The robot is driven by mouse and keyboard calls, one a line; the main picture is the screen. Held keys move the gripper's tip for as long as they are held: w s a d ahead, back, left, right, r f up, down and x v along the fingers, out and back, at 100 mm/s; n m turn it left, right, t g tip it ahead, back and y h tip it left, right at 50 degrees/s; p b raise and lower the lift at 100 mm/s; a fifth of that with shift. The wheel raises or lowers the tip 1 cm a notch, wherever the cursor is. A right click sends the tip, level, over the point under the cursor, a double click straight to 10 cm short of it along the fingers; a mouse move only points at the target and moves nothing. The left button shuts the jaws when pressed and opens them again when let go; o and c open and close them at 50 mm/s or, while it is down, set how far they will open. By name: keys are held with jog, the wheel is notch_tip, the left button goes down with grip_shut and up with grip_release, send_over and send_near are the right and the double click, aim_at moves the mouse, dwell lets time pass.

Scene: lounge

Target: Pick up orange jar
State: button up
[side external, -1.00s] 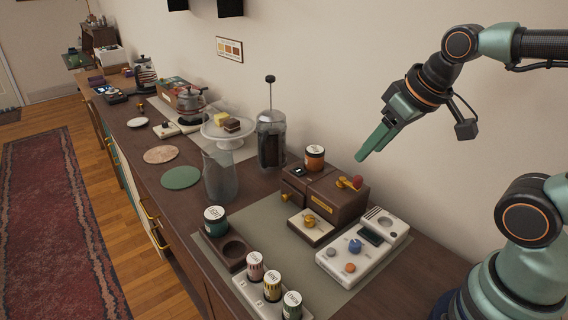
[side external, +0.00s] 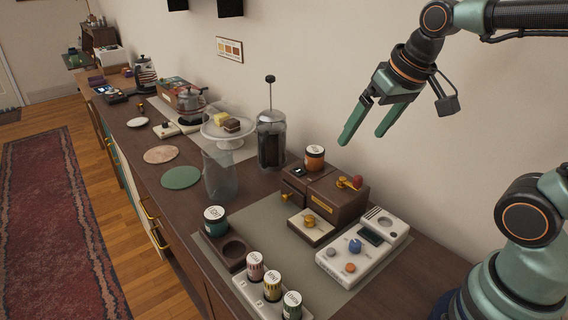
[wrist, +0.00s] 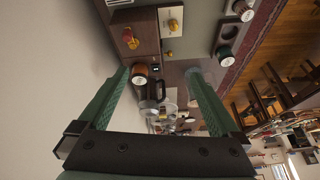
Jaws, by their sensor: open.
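The orange jar (side external: 315,158) has a white label on its lid and stands upright on top of the dark wooden box (side external: 338,200). My gripper (side external: 361,140) is open and empty, in the air above and to the right of the jar in the side view, apart from it. In the wrist view the jar (wrist: 140,71) shows between my two green fingers, closer to the left one, beyond their tips. Its lid end faces the camera there.
A French press (side external: 271,140) and a clear glass pitcher (side external: 218,175) stand left of the box. A green jar (side external: 215,220) sits in a dark holder. Several small jars stand in a white rack (side external: 255,292). A white control panel (side external: 340,265) lies in front right. The wall (side external: 340,70) is close behind.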

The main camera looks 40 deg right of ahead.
jog(key=w+d+r+m+g, duration=0.2)
jog(key=w+d+m, duration=0.1)
jog(key=w+m, duration=0.55)
jog(key=m+g, duration=0.3)
jog(key=m, duration=0.5)
send_over(315, 149)
notch_tip(315, 149, down, 8)
notch_tip(315, 149, down, 11)
jog(key=shift+d+f, duration=0.1)
jog(key=shift+f, duration=0.05)
grip_shut()
